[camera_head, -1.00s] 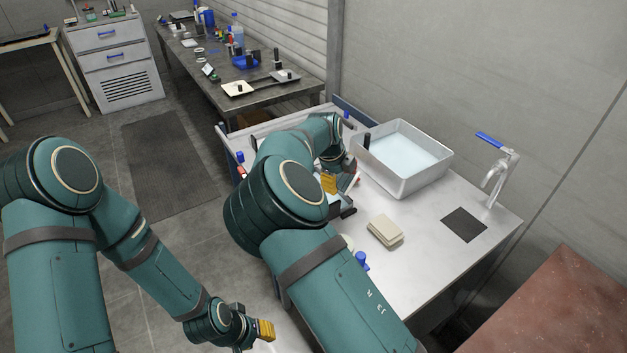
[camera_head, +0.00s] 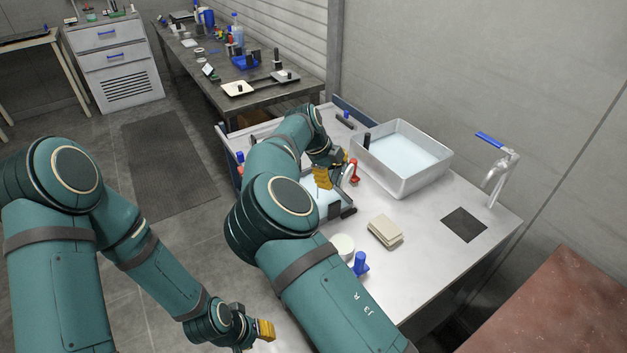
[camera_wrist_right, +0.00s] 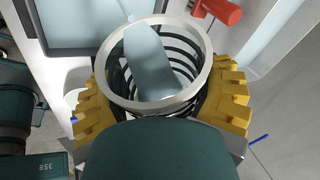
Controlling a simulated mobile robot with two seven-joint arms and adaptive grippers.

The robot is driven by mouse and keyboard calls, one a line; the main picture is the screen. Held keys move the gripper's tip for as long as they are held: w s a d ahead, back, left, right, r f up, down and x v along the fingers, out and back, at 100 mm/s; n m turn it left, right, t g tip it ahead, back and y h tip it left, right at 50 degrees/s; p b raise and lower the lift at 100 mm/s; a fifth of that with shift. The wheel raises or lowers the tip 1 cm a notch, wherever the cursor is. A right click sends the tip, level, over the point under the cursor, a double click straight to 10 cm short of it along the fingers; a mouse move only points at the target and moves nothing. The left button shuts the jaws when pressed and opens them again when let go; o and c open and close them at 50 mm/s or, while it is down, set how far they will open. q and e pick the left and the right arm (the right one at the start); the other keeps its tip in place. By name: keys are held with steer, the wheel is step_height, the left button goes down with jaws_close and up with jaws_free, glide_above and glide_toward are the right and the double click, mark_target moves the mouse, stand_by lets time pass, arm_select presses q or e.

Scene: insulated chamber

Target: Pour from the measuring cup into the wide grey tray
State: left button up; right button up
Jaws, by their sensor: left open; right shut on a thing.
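The measuring cup (camera_wrist_right: 155,95) shows in the right wrist view with a pale rim and dark bands around its wall. My right gripper (camera_head: 322,179) is shut on it, with yellow fingers on both sides. A bluish-grey shape shows through its mouth; I cannot tell its contents. In the head view the cup is mostly hidden by the gripper. A shallow grey tray (camera_wrist_right: 88,22), seemingly the wide grey one, lies beyond the cup at the upper left of the wrist view. In the head view my arm hides much of it. My left gripper (camera_head: 264,330) is open and empty, low beside the bench.
A deep pale basin (camera_head: 428,178) of bluish liquid stands at the bench's back, left of a blue-handled tap (camera_head: 497,170). A red object (camera_head: 354,170) stands near the cup. A beige block (camera_head: 385,231), a white round item (camera_head: 342,246) and a blue item (camera_head: 361,264) lie nearer.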

stand_by(0.3)
steer(key=shift+s+d+f+t+y, duration=0.2)
steer(key=shift+d+t+y, duration=0.1)
steer(key=shift+y, duration=0.2)
steer(key=shift+s+d+f+t+y, duration=0.3)
steer(key=shift+s+d+t+y, duration=0.1)
steer(key=shift+d+y, duration=0.15)
